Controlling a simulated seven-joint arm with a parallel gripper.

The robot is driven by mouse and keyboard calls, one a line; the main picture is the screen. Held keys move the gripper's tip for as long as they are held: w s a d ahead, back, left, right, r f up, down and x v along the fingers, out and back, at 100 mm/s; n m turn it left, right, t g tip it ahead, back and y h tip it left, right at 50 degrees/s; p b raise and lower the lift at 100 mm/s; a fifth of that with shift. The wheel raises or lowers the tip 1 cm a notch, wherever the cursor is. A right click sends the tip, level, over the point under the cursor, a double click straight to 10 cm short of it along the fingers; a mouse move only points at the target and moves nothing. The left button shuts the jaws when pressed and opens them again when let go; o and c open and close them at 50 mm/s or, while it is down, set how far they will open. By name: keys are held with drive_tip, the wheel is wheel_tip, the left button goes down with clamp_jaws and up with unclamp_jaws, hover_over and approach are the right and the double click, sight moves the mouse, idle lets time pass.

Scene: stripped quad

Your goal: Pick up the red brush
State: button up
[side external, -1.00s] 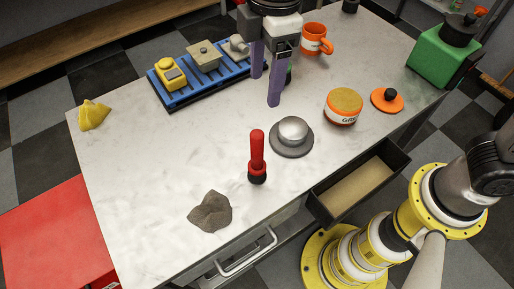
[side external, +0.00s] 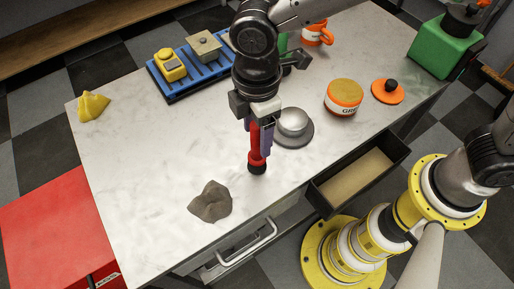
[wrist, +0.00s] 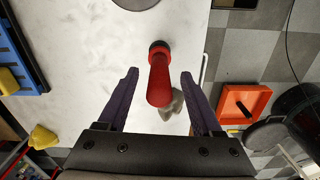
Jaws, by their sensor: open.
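The red brush (side external: 256,160) stands upright on its dark end on the white table, near the front edge. In the wrist view the red brush (wrist: 159,80) points up toward the camera, with its black end (wrist: 159,46) on the table. My gripper (wrist: 159,72) is open, with its two purple fingers spread to the left and right of the brush handle. In the side view my gripper (side external: 260,138) is over the brush and hides part of its handle. I cannot tell whether either finger touches it.
A grey lump (side external: 210,202) lies left of the brush, and a silver dome on a grey disc (side external: 294,125) stands close on its right. An open drawer (side external: 360,180) juts from the table front. An orange jar (side external: 343,97) and a blue rack (side external: 195,70) stand farther off.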

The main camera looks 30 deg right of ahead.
sight(257, 144)
drive_tip(key=shift+f, duration=1.8)
clamp_jaws()
